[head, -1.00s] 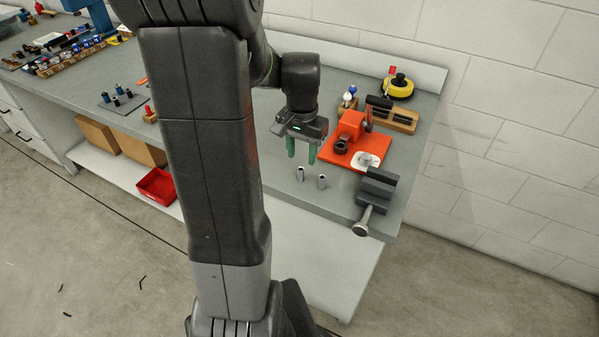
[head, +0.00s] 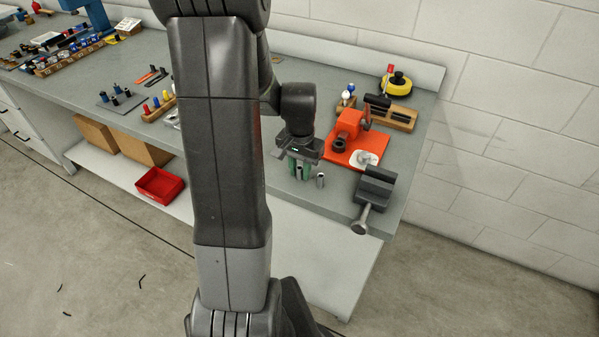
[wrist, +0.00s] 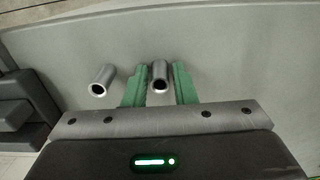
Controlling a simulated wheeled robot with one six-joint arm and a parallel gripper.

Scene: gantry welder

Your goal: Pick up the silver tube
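Two silver tubes stand upright on the grey bench. One silver tube (wrist: 161,79) is between the green fingers of my gripper (head: 299,171). In the wrist view a finger is on each side of it, with what looks like a narrow gap, so the gripper looks open around it. In the head view this tube is partly hidden by the fingers. The other silver tube (head: 320,180) stands just outside the fingers, to the right in the head view. It also shows to the left in the wrist view (wrist: 104,78).
An orange-red machine on a red plate (head: 352,150) stands right of my gripper. A dark vise (head: 375,187) sits at the bench's front right. A wooden rack (head: 402,119) and a yellow round item (head: 395,85) are behind. The bench in front of the tubes is clear.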

